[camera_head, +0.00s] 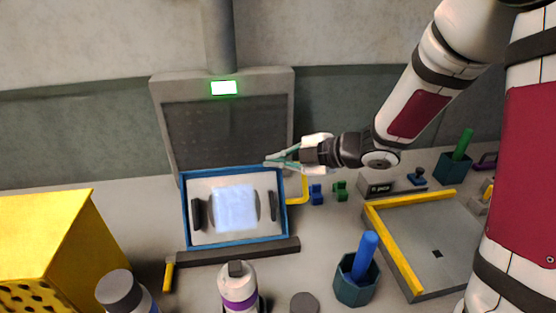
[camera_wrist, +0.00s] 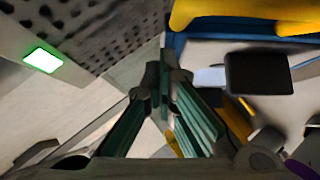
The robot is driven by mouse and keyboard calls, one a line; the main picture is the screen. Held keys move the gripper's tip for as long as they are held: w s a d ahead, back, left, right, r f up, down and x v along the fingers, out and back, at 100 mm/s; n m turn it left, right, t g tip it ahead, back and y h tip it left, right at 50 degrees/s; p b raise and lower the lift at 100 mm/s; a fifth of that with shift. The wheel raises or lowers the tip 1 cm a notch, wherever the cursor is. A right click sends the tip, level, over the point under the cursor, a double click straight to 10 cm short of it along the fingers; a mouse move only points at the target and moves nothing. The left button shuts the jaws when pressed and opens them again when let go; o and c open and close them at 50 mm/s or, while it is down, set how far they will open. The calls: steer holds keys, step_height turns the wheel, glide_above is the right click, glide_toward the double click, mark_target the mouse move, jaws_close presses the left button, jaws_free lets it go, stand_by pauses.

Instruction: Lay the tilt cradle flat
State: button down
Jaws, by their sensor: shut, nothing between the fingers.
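The tilt cradle (camera_head: 184,222) is a blue-rimmed tray with a pale bed, standing in front of the grey panel. It looks tilted, its far edge higher than its front edge. A pale blue sheet (camera_head: 236,208) lies in its middle between dark pads (camera_head: 197,214). A yellow bar handle (camera_head: 300,190) shows at its right side. My gripper (camera_head: 268,162) is shut and empty, with its fingertips by the cradle's far right corner; I cannot tell if they touch. In the wrist view the shut fingertips (camera_wrist: 165,80) show beside the blue rim (camera_wrist: 174,45) and a dark pad (camera_wrist: 258,73).
A perforated grey panel (camera_head: 225,130) with a lit green display (camera_head: 224,88) stands behind the cradle. A dark bar (camera_head: 240,251) lies before it. A yellow box (camera_head: 60,235) is at left. Small blocks (camera_head: 316,194), a blue-handled cup (camera_head: 356,288) and a yellow-edged tray (camera_head: 398,250) are at right.

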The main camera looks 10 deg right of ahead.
steer(key=shift+w, duration=0.15)
steer(key=shift+w+f+m+g+p, duration=0.25)
steer(key=shift+w+f+g+p, duration=0.15)
steer(key=shift+w+p, duration=0.4)
steer(key=shift+w+f+m+g+p, duration=0.3)
steer(key=shift+w+f+p, duration=0.1)
steer(key=shift+w+p, duration=0.35)
steer(key=shift+m+g+h, duration=0.3)
steer(key=shift+m+g, duration=0.25)
steer(key=shift+g, duration=0.35)
steer(key=shift+w+f+b, duration=0.65)
steer(key=shift+w+f, duration=0.75)
steer(key=shift+f, duration=0.65)
steer(key=shift+w+f+b, duration=0.65)
steer(key=shift+w+f, duration=0.75)
steer(key=shift+f, duration=0.6)
steer(key=shift+w+f+b, duration=0.65)
steer(key=shift+w+f, duration=0.75)
steer(key=shift+f, duration=0.65)
